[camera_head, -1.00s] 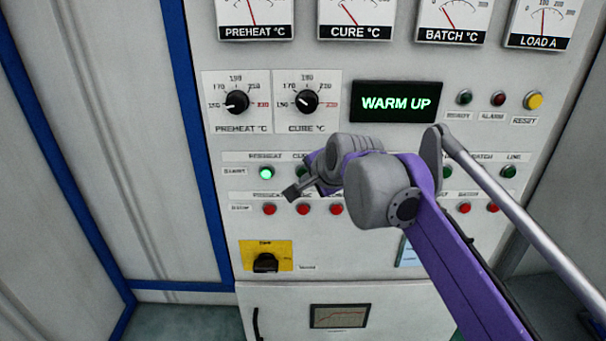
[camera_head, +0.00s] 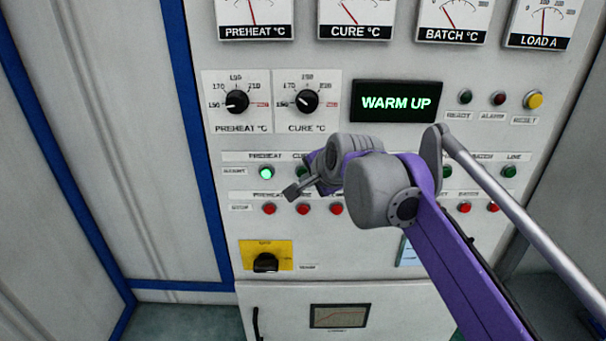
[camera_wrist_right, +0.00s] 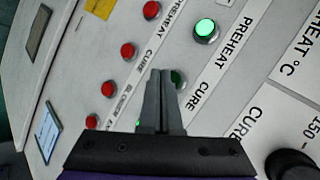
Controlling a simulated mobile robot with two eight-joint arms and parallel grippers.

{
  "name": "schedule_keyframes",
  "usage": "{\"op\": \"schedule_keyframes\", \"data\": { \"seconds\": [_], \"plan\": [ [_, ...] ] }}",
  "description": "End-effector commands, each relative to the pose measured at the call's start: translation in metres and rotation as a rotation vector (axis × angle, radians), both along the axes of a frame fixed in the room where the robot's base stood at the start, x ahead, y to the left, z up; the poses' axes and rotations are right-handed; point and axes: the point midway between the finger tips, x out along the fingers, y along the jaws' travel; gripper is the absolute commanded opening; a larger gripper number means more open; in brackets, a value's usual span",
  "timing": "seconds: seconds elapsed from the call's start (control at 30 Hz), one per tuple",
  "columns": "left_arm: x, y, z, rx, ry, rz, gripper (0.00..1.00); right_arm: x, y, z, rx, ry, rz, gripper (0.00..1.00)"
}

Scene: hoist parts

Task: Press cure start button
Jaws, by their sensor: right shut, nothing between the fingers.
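The green cure start button (camera_head: 302,171) is in the upper row of the panel, just right of the lit green preheat start button (camera_head: 266,172). In the right wrist view the cure button (camera_wrist_right: 179,77) is partly hidden behind my fingertips. My right gripper (camera_head: 291,192) is shut and empty, its fingers just below the cure button in the head view. In the right wrist view the gripper (camera_wrist_right: 161,75) points at the panel, its tips overlapping the button's edge. I cannot tell whether they touch it. My left gripper is not in view.
A row of red stop buttons (camera_head: 269,209) lies below the green row. Two dials (camera_head: 307,101) and a display reading WARM UP (camera_head: 394,102) sit above. A yellow-plated black switch (camera_head: 265,263) is lower left. My right arm covers the middle of the button rows.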

Motion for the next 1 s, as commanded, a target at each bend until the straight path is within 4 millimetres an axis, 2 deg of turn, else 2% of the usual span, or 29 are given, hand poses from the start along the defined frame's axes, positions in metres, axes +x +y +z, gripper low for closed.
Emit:
{"op": "schedule_keyframes", "data": {
  "seconds": [0.63, 1.0],
  "plan": [
    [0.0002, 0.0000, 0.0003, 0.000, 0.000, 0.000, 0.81, 0.0004, 0.0000, 0.0001, 0.000, 0.000, 0.000, 0.00],
    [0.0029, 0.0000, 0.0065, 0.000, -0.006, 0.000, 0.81, 0.0090, -0.0001, 0.0007, 0.001, -0.001, 0.000, 0.00]
  ]
}}
